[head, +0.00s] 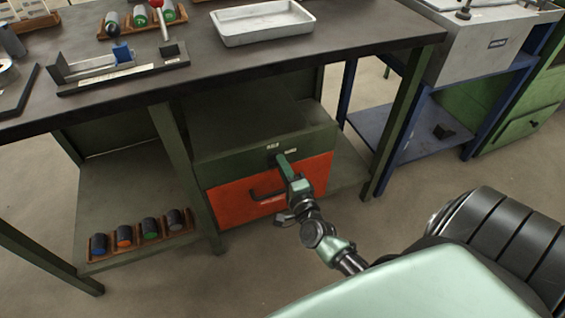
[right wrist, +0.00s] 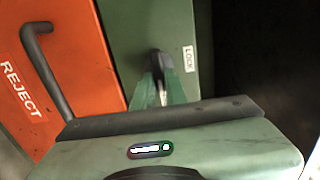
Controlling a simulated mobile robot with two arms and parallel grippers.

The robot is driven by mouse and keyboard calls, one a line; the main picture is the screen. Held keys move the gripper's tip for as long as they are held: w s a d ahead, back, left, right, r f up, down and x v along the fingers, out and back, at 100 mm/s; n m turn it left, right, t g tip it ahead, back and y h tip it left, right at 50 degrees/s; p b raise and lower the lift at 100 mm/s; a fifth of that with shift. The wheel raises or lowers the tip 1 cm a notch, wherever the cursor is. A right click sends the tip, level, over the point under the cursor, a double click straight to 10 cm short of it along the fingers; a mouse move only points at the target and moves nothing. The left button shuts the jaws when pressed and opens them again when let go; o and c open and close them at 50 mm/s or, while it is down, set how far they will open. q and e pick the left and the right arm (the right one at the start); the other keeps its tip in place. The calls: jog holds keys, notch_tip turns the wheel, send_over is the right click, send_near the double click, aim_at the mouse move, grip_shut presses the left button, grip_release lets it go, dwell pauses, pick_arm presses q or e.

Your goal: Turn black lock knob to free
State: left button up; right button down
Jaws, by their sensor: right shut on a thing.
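The black lock knob (right wrist: 164,57) is on the green panel above the orange drawer. My right gripper (right wrist: 158,82) is shut on it in the right wrist view, and the green fingers hide part of the knob. A white label reading LOCK (right wrist: 188,59) is beside the knob. In the head view my right gripper (head: 281,160) reaches the green panel (head: 231,167) of the cabinet under the bench. The knob is mostly hidden there, and its exact angle cannot be told. My left gripper is not in view.
The orange drawer (head: 231,204) marked REJECT is shut, with a black handle (head: 266,194) close to my right gripper. The bench top (head: 350,32) overhangs the cabinet. A rack (head: 140,245) of several dark cylinders is on the lower shelf at left. Open floor lies in front.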

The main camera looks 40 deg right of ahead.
jog(key=c, duration=1.4)
grip_release()
jog(key=shift+d, duration=0.1)
jog(key=shift+c, duration=0.2)
jog(key=shift+s, duration=0.1)
jog(key=v, duration=0.7)
jog(key=shift+s+p, duration=0.3)
jog(key=shift+p, duration=0.1)
jog(key=shift+a, duration=0.2)
